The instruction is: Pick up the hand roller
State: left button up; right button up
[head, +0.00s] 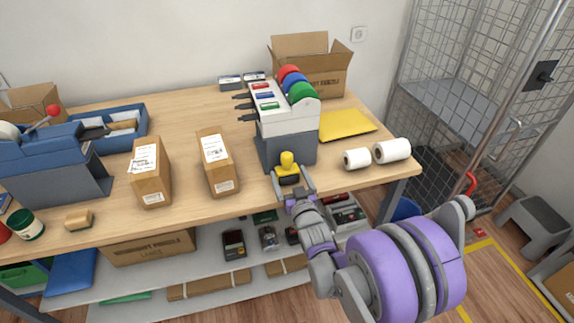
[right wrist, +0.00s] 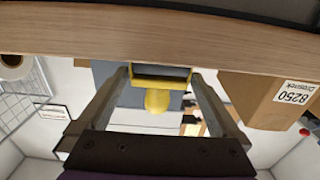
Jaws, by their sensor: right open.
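The hand roller (head: 287,161) has a yellow knob handle and a yellow frame with a dark part below. It stands near the front edge of the counter, in front of the grey label machine. My right gripper (head: 291,184) is open at the roller, coming from the front. In the right wrist view, the roller (right wrist: 157,101) shows between the tips of my right gripper (right wrist: 159,76), one finger on each side. I cannot tell whether either finger touches it. My left gripper is not in view.
The counter (head: 190,104) carries two brown cartons, left (head: 151,172) and right (head: 216,162), beside the roller. The grey machine (head: 287,140) with coloured discs stands behind it. White rolls (head: 391,150) lie to the right. A lower shelf (head: 205,272) holds several items.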

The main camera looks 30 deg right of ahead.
jog(key=x, duration=0.2)
jog(key=shift+w, duration=0.4)
jog(key=c, duration=1.2)
jog(key=shift+r, duration=0.1)
